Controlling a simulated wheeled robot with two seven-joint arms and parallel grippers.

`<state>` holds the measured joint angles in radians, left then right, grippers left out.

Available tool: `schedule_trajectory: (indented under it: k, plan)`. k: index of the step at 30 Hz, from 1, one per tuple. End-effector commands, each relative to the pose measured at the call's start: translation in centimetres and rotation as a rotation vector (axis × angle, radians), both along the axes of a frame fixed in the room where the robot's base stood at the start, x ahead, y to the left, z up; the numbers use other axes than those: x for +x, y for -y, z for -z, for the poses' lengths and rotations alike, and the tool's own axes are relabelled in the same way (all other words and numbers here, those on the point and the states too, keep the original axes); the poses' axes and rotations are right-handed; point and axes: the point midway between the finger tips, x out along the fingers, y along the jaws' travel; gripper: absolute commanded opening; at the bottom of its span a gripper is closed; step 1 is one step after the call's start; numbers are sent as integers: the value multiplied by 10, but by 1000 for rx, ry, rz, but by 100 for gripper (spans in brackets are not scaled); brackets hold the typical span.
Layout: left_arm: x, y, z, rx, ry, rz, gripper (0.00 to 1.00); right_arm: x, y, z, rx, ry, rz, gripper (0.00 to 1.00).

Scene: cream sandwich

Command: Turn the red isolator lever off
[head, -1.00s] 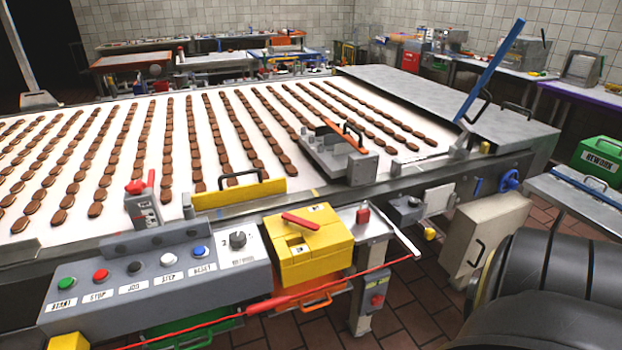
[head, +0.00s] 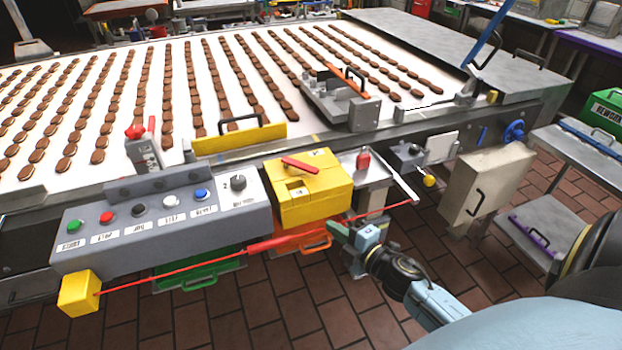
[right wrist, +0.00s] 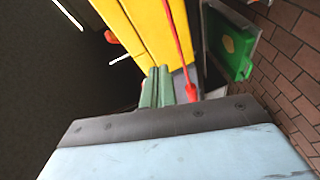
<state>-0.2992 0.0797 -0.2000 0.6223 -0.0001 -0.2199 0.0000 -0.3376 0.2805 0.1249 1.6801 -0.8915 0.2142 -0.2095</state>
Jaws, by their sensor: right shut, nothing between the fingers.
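The red isolator lever (head: 301,165) lies flat on top of the yellow isolator box (head: 318,200), at a slant. The yellow box also fills the upper middle of the right wrist view (right wrist: 150,28), but the lever cannot be made out there. My right gripper (head: 338,232) is in front of and below the box, near its lower right corner, apart from the lever. In the right wrist view its green fingers (right wrist: 157,88) are together and empty, pointing towards the box. My left gripper is not in view.
A red pull cord (head: 175,275) runs in front of the box, close to my right gripper. A grey button panel (head: 150,238) stands left of the box. A red button (head: 363,160) is on its right. The conveyor (head: 215,80) with biscuit rows lies behind.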

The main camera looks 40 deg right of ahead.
Motion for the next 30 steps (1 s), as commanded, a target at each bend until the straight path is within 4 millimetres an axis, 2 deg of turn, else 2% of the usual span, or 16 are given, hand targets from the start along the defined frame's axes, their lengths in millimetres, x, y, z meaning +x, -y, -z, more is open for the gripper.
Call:
schedule_trajectory:
  k: [1, 3, 7, 11, 24, 30]
  plan:
    - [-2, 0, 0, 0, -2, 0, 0, 4, -2, -24, -58, 53, -30, 0]
    - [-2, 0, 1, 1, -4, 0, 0, 6, -4, -45, -118, 101, -56, 0]
    - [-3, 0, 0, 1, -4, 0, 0, 11, -7, -64, -171, 142, -81, 0]
    - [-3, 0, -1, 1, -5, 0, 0, 25, -9, -66, -176, 147, -83, 0]
    - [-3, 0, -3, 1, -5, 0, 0, 108, -25, -65, -171, 145, -80, 0]
    - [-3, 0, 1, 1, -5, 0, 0, 119, 2, -63, -173, 142, -79, 0]
